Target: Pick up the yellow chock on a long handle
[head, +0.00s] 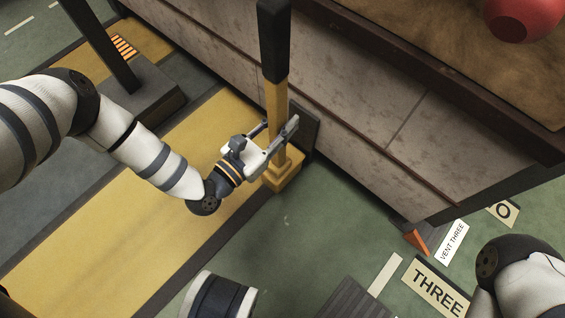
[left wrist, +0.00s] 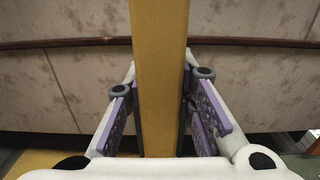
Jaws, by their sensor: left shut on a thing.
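The yellow chock (head: 284,177) has a long upright handle (head: 277,100), yellow below with a black grip at the top. It stands by the foot of the grey wall, at the edge of the yellow floor strip. My left gripper (head: 279,141) is shut on the handle a little above the chock block. In the left wrist view the yellow handle (left wrist: 160,75) runs upright between the two fingers. The chock's block is out of the left wrist view. My right gripper is not in view; part of my right arm shows at the lower right.
A stained grey wall (head: 330,105) with a dark ledge rises right behind the handle. A dark post on a grey base (head: 135,97) stands at the upper left. A small orange wedge (head: 416,240) and floor signs, one reading THREE (head: 437,290), lie at the right. Green floor is open in front.

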